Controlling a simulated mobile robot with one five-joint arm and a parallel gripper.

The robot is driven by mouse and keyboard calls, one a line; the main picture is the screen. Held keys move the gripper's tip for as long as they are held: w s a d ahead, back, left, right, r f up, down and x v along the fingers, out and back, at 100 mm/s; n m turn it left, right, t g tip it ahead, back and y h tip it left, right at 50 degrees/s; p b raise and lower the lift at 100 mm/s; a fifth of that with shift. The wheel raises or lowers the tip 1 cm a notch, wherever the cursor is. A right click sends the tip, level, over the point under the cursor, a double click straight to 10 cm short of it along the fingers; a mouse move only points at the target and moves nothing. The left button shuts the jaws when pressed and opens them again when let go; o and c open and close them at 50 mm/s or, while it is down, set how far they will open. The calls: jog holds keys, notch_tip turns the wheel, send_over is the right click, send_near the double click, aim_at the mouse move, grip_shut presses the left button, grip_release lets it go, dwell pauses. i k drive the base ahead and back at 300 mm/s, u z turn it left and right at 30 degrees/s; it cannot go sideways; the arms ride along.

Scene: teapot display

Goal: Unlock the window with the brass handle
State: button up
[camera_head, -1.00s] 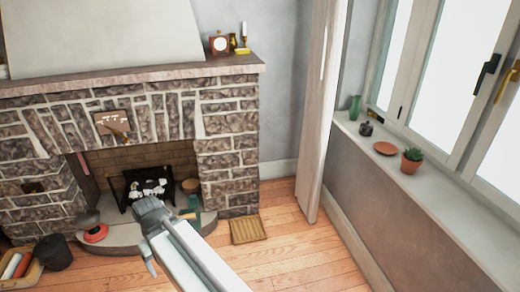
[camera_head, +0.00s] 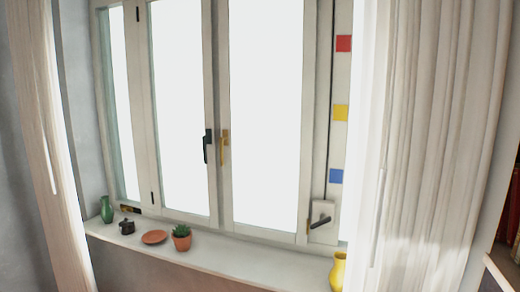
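The window (camera_head: 215,215) faces me above the sill, with its panes shut in the frame. The brass handle (camera_head: 224,148) is on the right side of the central post and hangs downward. A black handle (camera_head: 207,146) is just left of it on the neighbouring sash, also pointing down. My gripper is outside the present view, so its state is hidden.
The sill (camera_head: 230,262) carries a green vase (camera_head: 107,209), a small dark pot (camera_head: 127,226), a terracotta saucer (camera_head: 154,237), a potted plant (camera_head: 181,238) and a yellow vase (camera_head: 338,271). A grey box with a lever (camera_head: 322,221) is at right. Curtains (camera_head: 430,150) hang at both sides.

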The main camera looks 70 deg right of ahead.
aim_at(222, 139)
jog(key=z, duration=2.05)
jog(key=k, duration=0.5)
jog(key=u, duration=1.15)
jog(key=i, duration=1.15)
jog(key=z, duration=0.1)
